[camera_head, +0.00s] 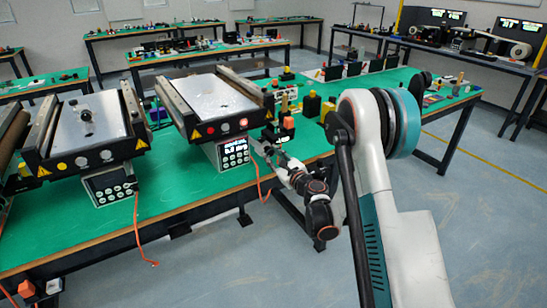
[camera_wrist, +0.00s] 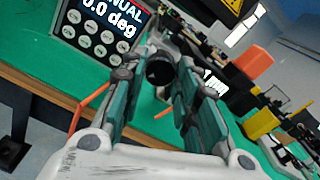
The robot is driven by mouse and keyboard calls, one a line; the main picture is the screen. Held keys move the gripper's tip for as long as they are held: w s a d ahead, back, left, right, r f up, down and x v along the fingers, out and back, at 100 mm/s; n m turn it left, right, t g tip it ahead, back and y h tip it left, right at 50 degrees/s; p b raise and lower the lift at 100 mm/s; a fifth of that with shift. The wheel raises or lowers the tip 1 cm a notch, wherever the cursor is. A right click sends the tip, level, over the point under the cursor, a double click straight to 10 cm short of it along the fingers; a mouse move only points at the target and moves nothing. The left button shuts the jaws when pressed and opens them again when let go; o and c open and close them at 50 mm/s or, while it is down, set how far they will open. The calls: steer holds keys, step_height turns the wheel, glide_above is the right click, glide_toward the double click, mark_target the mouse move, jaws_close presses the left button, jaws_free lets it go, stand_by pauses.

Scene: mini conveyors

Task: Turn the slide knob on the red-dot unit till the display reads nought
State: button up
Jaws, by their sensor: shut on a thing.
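The right unit's control box (camera_head: 235,150) has a lit display and round buttons. In the wrist view its display (camera_wrist: 108,18) reads "0.0 deg", below a partly cut "MANUAL". My gripper (camera_head: 262,146) is at the right side of this box. In the wrist view it (camera_wrist: 159,56) is shut on a black round knob (camera_wrist: 160,70), partly hidden by the fingers.
An orange-topped black block (camera_head: 287,128) stands just right of my gripper, and the wrist view shows orange and yellow blocks (camera_wrist: 252,62) there too. An orange cable (camera_head: 262,182) hangs over the table's front edge. Green table is bare between the two control boxes.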

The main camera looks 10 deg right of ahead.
steer(key=shift+s+f+m, duration=0.1)
steer(key=shift+m, duration=0.6)
steer(key=o, duration=1.1)
step_height(320, 180, up, 10)
steer(key=shift+r, duration=0.1)
